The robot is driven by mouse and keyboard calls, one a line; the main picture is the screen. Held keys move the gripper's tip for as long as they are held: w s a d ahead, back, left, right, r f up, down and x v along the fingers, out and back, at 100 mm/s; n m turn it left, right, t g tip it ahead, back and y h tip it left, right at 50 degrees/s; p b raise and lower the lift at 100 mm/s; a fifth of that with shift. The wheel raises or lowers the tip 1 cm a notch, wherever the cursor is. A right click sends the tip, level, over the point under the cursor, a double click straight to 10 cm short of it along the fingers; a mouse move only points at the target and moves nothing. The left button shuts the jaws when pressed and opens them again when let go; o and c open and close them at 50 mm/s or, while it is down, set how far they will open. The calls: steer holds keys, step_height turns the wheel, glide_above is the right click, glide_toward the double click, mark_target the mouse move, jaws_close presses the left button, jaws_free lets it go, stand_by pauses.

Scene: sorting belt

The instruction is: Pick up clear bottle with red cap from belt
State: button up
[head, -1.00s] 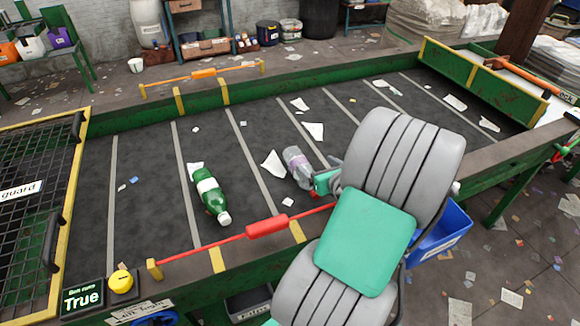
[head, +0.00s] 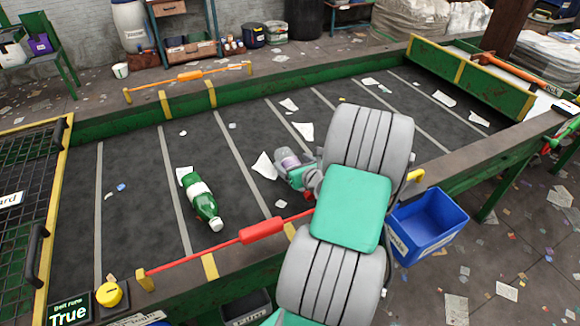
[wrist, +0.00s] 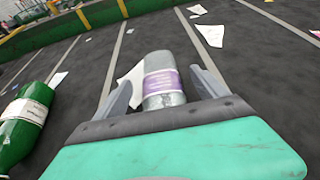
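The clear bottle (head: 288,162) lies on the dark belt, with a purple and white label. In the wrist view the clear bottle (wrist: 162,80) lies between the two grey fingers of my gripper (wrist: 165,85). The fingers are apart, with a gap visible on each side of the bottle. In the head view my gripper (head: 300,172) is at the bottle's near end, partly hidden by my arm.
A green bottle (head: 202,200) with a white cap lies to the left on the belt (head: 130,225); it also shows in the wrist view (wrist: 22,125). Paper scraps lie around. A red bar (head: 262,230) runs along the near edge. A blue bin (head: 428,222) stands at right.

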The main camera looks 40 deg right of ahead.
steer(key=c, duration=1.4)
